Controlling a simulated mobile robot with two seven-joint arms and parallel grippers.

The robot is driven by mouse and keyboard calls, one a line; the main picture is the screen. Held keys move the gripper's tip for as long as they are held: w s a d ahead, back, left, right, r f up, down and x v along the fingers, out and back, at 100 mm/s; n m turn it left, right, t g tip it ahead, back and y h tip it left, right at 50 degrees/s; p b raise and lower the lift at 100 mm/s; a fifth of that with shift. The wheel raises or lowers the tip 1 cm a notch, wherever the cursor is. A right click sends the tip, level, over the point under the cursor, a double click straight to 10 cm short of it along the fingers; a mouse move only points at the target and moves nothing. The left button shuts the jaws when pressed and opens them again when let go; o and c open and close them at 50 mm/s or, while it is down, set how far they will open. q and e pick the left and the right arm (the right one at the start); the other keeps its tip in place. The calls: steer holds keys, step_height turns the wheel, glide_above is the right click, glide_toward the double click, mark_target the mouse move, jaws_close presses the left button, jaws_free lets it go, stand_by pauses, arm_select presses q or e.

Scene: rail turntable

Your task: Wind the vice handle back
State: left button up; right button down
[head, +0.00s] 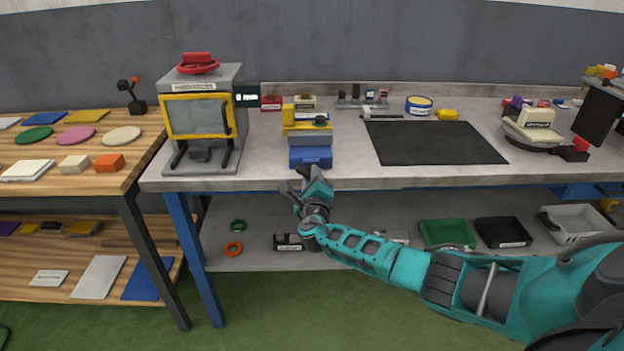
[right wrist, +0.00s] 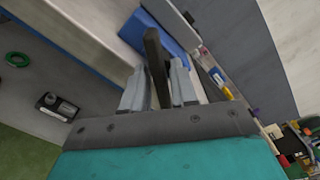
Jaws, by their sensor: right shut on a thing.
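The vice (head: 311,157) stands at the front edge of the grey workbench, with its blue part facing me. Its blue body (right wrist: 145,30) also shows at the top of the right wrist view. My right gripper (head: 298,183) is at the bench's front edge, just below and in front of the vice. In the right wrist view its fingers (right wrist: 158,88) are on both sides of a dark bar, the vice handle (right wrist: 155,50), and are shut on it. The bar's lower end is hidden behind the gripper body. My left gripper is in neither view.
A grey cabinet with a yellow-framed door (head: 197,117) stands left of the vice. A black mat (head: 435,142) lies to the right. Below, the shelf holds a green tray (head: 446,233), a black tray (head: 503,232) and rings (head: 233,249). A wooden table (head: 135,180) adjoins at left.

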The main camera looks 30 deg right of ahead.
steer(key=n, duration=0.5)
steer(key=shift+n, duration=0.3)
stand_by(0.4)
steer(key=c, duration=1.1)
jaws_free()
steer(key=v, duration=1.3)
steer(key=shift+d, duration=0.1)
steer(key=shift+f, duration=0.1)
